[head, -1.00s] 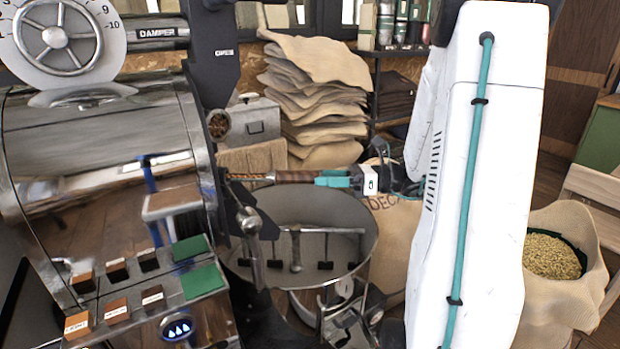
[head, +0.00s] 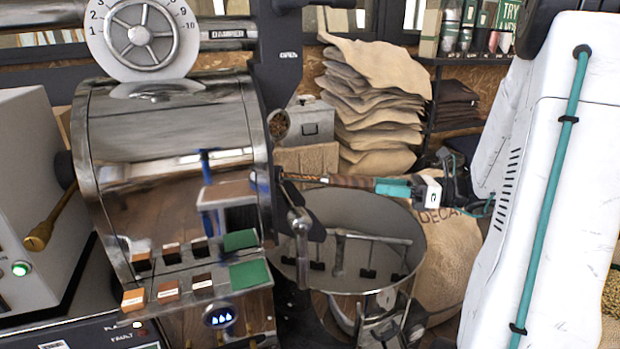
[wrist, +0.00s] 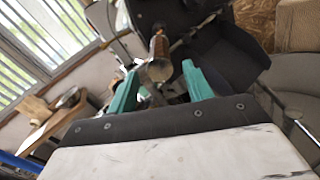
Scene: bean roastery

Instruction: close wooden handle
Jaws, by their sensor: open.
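The wooden handle (head: 352,181) is a brown bar on a metal rod at the front of the steel roaster drum (head: 180,140), sticking out to the right above the round cooling pan (head: 345,225). My gripper (head: 388,187) has teal fingers and is at the handle's right end. In the wrist view, the handle's rounded end (wrist: 159,68) shows between the open teal fingers of my gripper (wrist: 160,77), which stand apart on either side. I cannot tell whether a finger touches it.
A grey machine (head: 35,170) with a brass-coloured handle (head: 42,236) stands at the left. Stacked burlap sacks (head: 375,100) are behind the pan, and a full sack (head: 450,255) is to its right. Stirring arms lie inside the pan.

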